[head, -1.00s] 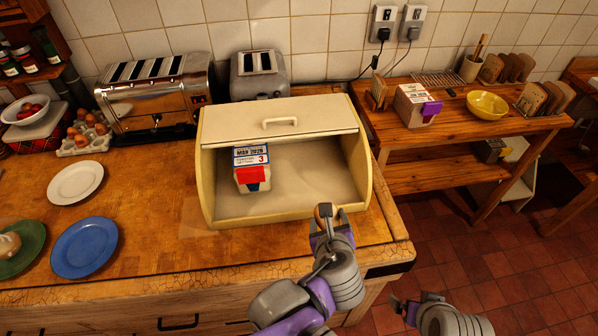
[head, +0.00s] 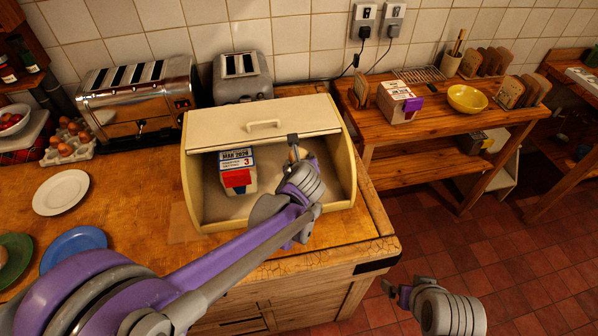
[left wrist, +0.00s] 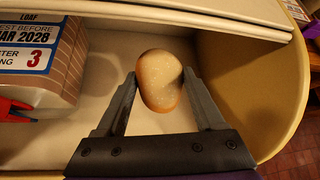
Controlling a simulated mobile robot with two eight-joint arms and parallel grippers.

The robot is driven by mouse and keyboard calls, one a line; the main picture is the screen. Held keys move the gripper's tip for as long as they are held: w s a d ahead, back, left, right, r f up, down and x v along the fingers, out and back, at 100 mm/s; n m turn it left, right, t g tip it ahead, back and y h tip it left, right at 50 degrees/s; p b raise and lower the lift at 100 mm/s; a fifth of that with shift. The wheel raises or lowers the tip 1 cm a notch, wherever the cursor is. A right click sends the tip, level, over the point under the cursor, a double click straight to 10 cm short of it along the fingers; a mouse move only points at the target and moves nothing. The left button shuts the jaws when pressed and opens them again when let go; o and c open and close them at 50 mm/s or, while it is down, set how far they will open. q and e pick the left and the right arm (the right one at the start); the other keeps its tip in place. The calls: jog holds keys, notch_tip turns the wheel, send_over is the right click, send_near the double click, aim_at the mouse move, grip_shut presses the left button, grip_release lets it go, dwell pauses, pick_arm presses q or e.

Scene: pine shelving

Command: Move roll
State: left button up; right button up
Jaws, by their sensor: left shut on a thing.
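The roll (left wrist: 160,80) is light brown and oval, and sits between the two fingers of my left gripper (left wrist: 158,88) in the left wrist view. In the head view the left gripper (head: 295,148) is inside the open cream bread bin (head: 197,190), toward its right side, with the roll mostly hidden. Whether the roll touches the bin floor I cannot tell. A packaged loaf (head: 236,163) with a red clip lies left of the gripper in the bin; it also shows in the left wrist view (left wrist: 40,60). My right gripper (head: 403,291) is low over the floor; its jaw state is unclear.
The bin's raised front (head: 250,125) is above the gripper. Two toasters (head: 140,97) stand behind and left. A white plate (head: 61,191), a blue plate (head: 72,246) and a green plate (head: 12,262) lie on the left. A side table (head: 440,120) stands at right.

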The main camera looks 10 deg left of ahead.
pick_arm(q)
jog(key=shift+w+a+f, duration=0.1)
jog(key=shift+w+f, duration=0.15)
jog(key=shift+f, duration=0.3)
jog(key=shift+w+a+f, duration=0.1)
jog(key=shift+w+f, duration=0.1)
jog(key=shift+f, duration=0.35)
jog(key=shift+s+f, duration=0.1)
jog(key=shift+f, duration=0.45)
jog(key=shift+w+f, duration=0.2)
jog(key=shift+f, duration=1.65)
jog(key=shift+f, duration=0.15)
jog(key=o, duration=1.4)
jog(key=shift+c, duration=0.2)
